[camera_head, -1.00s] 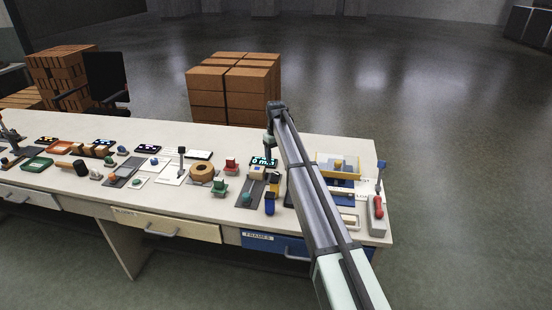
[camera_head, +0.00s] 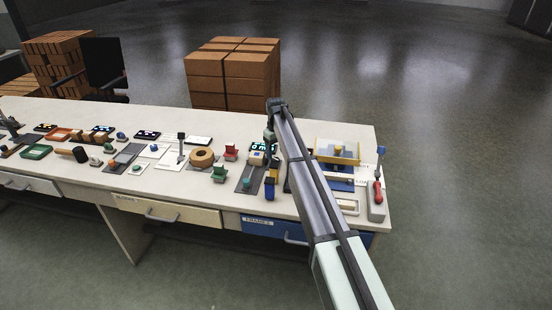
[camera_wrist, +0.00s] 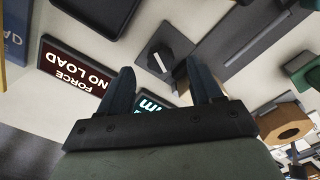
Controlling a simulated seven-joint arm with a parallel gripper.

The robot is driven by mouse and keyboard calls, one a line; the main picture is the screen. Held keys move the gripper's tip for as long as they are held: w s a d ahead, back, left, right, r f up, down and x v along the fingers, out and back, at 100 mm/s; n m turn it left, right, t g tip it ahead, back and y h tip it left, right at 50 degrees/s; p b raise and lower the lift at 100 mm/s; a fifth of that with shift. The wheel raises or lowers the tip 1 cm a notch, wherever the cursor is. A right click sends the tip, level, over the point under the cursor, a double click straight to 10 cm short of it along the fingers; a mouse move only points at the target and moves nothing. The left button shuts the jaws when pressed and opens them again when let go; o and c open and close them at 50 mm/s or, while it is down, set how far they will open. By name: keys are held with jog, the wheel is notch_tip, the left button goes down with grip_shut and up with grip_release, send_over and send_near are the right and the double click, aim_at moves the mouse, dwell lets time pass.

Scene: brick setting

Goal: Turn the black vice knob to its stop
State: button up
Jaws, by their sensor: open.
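My gripper (camera_wrist: 162,84) is open, with two dark fingers spread and nothing between them. In the head view my gripper (camera_head: 270,152) hangs over the right part of the bench, close to a tan block (camera_head: 256,160) and a lit display (camera_head: 258,146). My arm hides part of this area, and I cannot make out the knob there.
A dark red "FORCE NO LOAD" display (camera_wrist: 75,72) lies left of the fingers in the wrist view. A wooden roll (camera_wrist: 285,124) lies at right. On the bench (camera_head: 215,207), a blue item (camera_head: 270,189) and a red-handled tool (camera_head: 377,195) stand near the front and right edges.

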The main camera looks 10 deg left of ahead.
aim_at(276, 159)
jog(key=shift+f, duration=1.9)
jog(key=shift+c, duration=0.5)
jog(key=c, duration=1)
jog(key=shift+o, duration=0.2)
jog(key=shift+n, duration=2.4)
jog(key=o, duration=1.1)
jog(key=shift+c, duration=0.2)
jog(key=shift+r, duration=0.1)
notch_tip(276, 159, up, 14)
jog(key=shift+f, duration=0.2)
